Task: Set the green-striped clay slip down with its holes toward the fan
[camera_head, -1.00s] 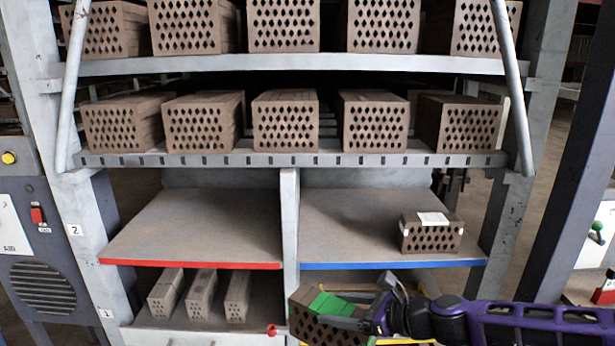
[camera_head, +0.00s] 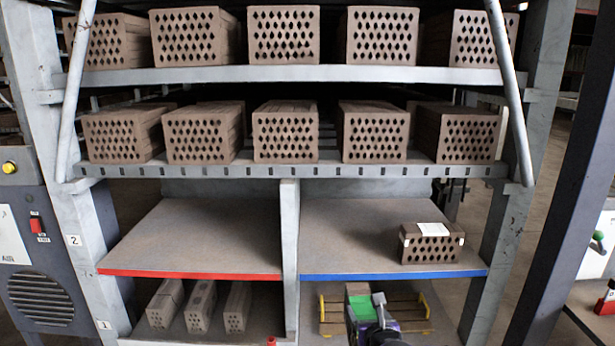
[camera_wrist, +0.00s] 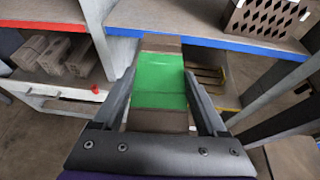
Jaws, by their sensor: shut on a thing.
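The green-striped clay slip (camera_head: 359,304) is in my gripper (camera_head: 372,314), low in front of the right lower bay. In the wrist view the slip (camera_wrist: 160,43) lies lengthwise between the two fingers of my gripper (camera_wrist: 160,98), which are shut on its sides. Its wide green band faces up, with brown clay at both ends. Its hole face does not show in either view now. No fan is plainly recognisable; a round slatted grille (camera_head: 40,298) is on the grey cabinet at the left.
A labelled hollow brick (camera_head: 432,244) stands on the blue-edged shelf (camera_head: 345,235). The red-edged shelf (camera_head: 200,240) is empty. Below it lie three slips (camera_head: 201,306). A wooden pallet with yellow ends (camera_head: 405,308) is under the blue edge. Upper shelves hold several hollow bricks (camera_head: 286,135).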

